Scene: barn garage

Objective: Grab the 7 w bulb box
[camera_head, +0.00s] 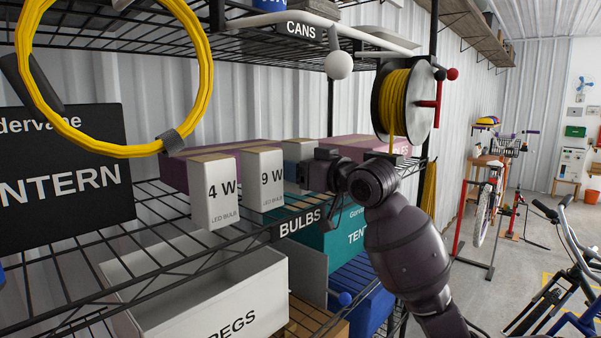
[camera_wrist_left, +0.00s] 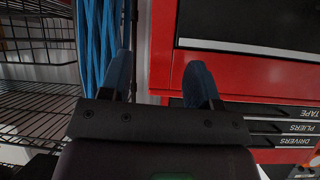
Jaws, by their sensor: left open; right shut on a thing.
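On the shelf labelled BULBS, a white 4 W box (camera_head: 214,191) and a white 9 W box (camera_head: 264,178) stand side by side. To their right, a greyish box (camera_head: 299,151) with a tan strip on top is partly hidden by my right gripper (camera_head: 312,172). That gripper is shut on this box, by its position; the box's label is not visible. No 7 W label can be read. My left gripper (camera_wrist_left: 161,82) is open and empty in the left wrist view, and is outside the head view.
A yellow hose coil (camera_head: 205,75) hangs in front at the left. A cable reel (camera_head: 404,98) hangs right of the gripper. A PEGS bin (camera_head: 215,305) and a teal tent box (camera_head: 340,242) sit below. A red tool cabinet (camera_wrist_left: 215,72) faces my left gripper.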

